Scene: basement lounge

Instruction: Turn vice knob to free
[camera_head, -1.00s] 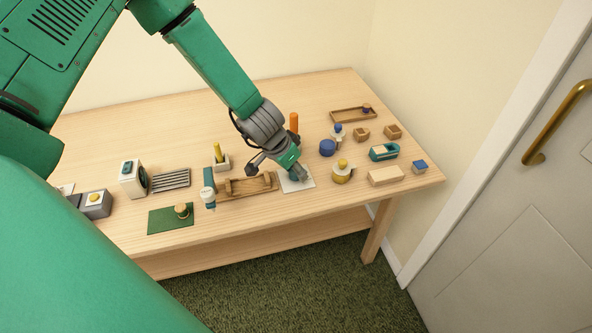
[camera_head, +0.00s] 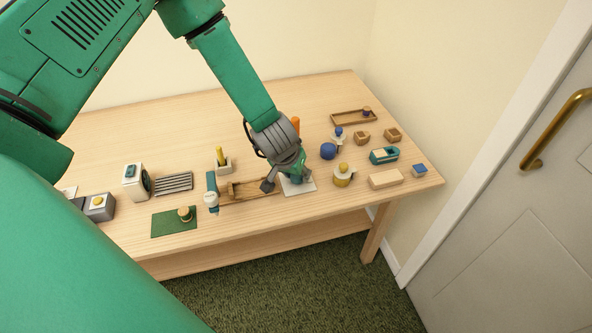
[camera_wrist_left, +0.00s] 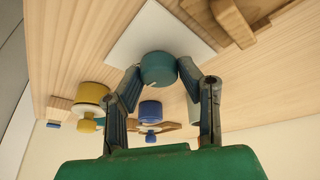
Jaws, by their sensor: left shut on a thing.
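A round teal knob (camera_wrist_left: 158,68) stands on a white square plate (camera_wrist_left: 128,38) in the left wrist view. My left gripper (camera_wrist_left: 160,80) is shut on the knob, one finger on each side of it. In the head view my left gripper (camera_head: 287,178) is over the white plate (camera_head: 304,187) and hides most of the knob. Any marking for free on the plate is too small to read. My right gripper is not in view.
A yellow-topped round piece (camera_head: 343,178) and a blue cylinder (camera_head: 328,151) stand close right of the plate. An orange post (camera_head: 295,124) stands behind the gripper. A green mat (camera_head: 165,222) lies to the left. The table's back left is clear.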

